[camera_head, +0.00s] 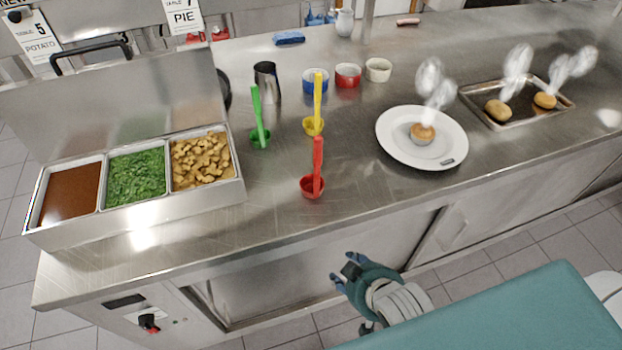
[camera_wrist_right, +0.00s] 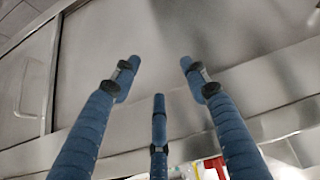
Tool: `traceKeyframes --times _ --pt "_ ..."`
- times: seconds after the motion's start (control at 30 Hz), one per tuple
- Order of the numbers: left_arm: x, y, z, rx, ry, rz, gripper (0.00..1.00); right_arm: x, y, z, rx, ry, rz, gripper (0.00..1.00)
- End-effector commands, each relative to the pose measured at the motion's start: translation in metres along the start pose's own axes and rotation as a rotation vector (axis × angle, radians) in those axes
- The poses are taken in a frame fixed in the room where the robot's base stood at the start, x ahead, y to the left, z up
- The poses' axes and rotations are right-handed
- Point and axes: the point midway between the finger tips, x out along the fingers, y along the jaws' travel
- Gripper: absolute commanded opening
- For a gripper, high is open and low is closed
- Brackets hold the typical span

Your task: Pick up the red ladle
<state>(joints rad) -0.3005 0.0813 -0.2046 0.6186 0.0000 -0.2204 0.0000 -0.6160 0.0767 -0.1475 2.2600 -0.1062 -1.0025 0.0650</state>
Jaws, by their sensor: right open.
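The red ladle (camera_head: 315,176) stands on the steel counter near its front edge, its bowl on the counter and its handle pointing up. My right gripper (camera_head: 350,272) is in front of the counter, below its top and apart from the ladle. In the right wrist view its blue fingers (camera_wrist_right: 160,85) are spread open with nothing between them, facing the steel counter front. The ladle does not show in the right wrist view. My left gripper is not in view.
A green ladle (camera_head: 258,122) and a yellow ladle (camera_head: 316,112) stand behind the red one. A food container (camera_head: 142,221) is at left. A white plate (camera_head: 390,150) with a pie and a metal tray (camera_head: 506,124) are at right. The counter around the red ladle is clear.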

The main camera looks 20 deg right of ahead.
Motion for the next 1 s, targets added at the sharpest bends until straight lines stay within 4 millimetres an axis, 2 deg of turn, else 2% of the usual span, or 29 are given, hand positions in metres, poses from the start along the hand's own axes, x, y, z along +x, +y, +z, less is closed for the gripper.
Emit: traceKeyframes --times 0.1,0.2,0.3,0.5,0.63,0.77,0.97,1.0 --pt "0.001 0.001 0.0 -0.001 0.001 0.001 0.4 -0.041 0.006 -0.046 0.026 0.131 0.019 0.45" --pt "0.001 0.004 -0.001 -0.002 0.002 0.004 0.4 -0.07 0.01 -0.089 0.052 0.296 0.035 0.45" --pt "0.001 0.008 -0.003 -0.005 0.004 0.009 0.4 -0.093 0.01 -0.123 0.065 0.448 0.043 0.45" --pt "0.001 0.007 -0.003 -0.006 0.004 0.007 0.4 -0.141 0.005 -0.175 0.071 0.725 0.037 0.45" --pt "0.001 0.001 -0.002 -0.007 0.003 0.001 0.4 -0.169 -0.002 -0.196 0.065 0.861 0.025 0.45" --pt "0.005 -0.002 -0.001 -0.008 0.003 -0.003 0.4 -0.179 -0.005 -0.208 0.06 0.927 0.016 0.45" --pt "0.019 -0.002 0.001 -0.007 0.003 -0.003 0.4 -0.164 -0.005 -0.23 0.057 0.938 0.015 0.45" --pt "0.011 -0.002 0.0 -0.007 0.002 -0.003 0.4 -0.163 -0.004 -0.238 0.058 0.936 0.015 0.45"
